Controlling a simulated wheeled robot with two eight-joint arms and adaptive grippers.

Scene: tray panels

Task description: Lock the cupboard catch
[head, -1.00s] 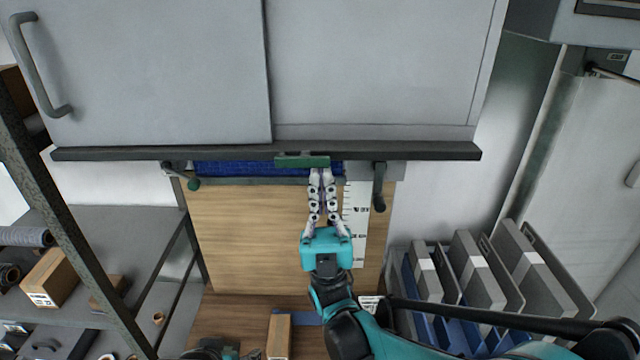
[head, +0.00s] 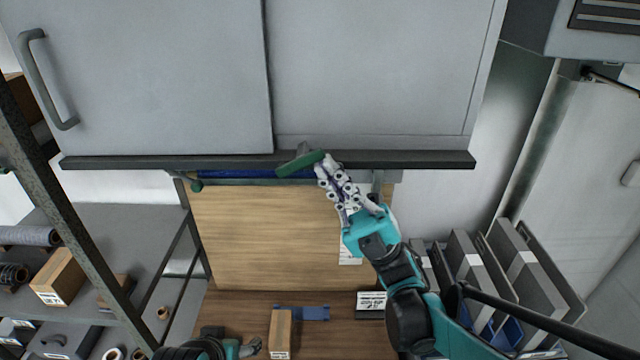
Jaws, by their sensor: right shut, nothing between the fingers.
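The grey cupboard (head: 380,70) has a sliding door (head: 150,80) at its left, with a bar handle (head: 45,80). A green catch (head: 301,163) sits at the dark bottom rail (head: 420,160), near the door's right edge, and is tilted with its right end higher. My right gripper (head: 323,165) is shut and empty, its fingertips at the catch's right end; I cannot tell whether they touch. My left gripper (head: 252,347) is low at the bottom edge, its fingers only partly visible.
A wooden board (head: 260,235) stands below the cupboard. A small carton (head: 281,330) and a blue piece (head: 302,313) lie on the wooden bench. Grey shelves with boxes (head: 60,275) stand at left, and grey bins (head: 510,265) stand at right.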

